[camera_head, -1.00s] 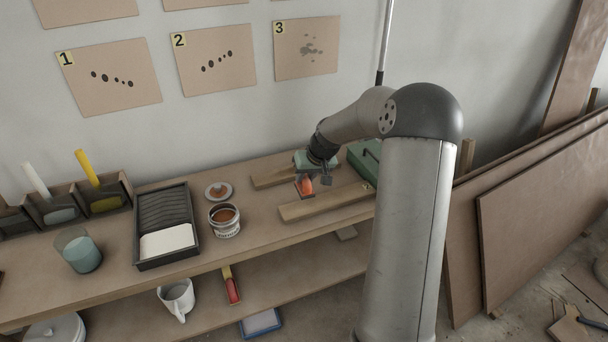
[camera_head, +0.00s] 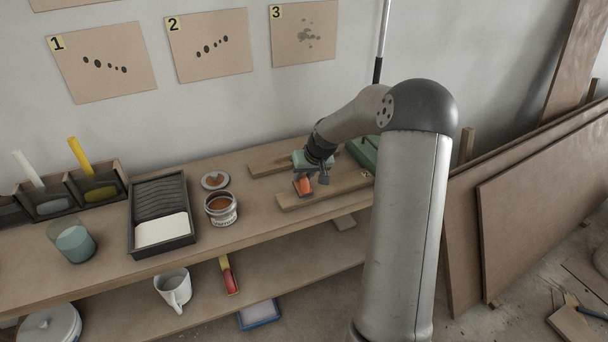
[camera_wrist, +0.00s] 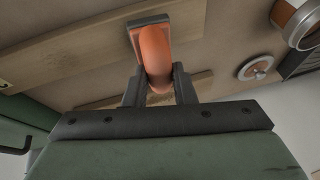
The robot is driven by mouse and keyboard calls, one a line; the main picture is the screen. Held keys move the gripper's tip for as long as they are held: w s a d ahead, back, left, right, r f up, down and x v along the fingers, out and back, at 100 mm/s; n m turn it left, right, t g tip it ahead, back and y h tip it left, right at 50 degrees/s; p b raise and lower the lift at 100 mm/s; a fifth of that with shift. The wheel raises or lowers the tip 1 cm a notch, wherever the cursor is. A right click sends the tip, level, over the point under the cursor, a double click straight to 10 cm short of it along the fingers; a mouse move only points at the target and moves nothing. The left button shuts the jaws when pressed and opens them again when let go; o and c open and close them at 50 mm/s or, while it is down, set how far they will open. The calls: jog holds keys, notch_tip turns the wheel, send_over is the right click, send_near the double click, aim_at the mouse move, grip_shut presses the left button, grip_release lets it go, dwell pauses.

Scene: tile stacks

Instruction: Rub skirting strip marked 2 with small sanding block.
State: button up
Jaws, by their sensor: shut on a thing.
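My gripper (camera_head: 314,180) is shut on the small sanding block (camera_head: 303,187), which has an orange-red grip and a dark base. The wrist view shows the block (camera_wrist: 154,52) between the fingers (camera_wrist: 158,90). Two wooden strips lie on the bench top. The block is over the front strip (camera_head: 342,187), towards its left end in the head view; I cannot tell whether it touches. The same strip (camera_wrist: 80,50) runs behind the block in the wrist view. The back strip (camera_head: 268,165) lies behind my gripper. I cannot read a number on either strip; a small pale mark sits at the front strip's right end.
An open tin (camera_head: 221,212) and its lid (camera_head: 215,180) stand left of the strips, then a black paint tray (camera_head: 187,240). A green case (camera_head: 363,152) is behind right. Wall cards marked 1 (camera_head: 103,85), 2 (camera_head: 210,60) and 3 (camera_head: 303,50) hang above.

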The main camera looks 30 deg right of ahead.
jog(key=shift+f+b, duration=0.8)
jog(key=shift+f, duration=0.3)
jog(key=shift+d+r, duration=0.1)
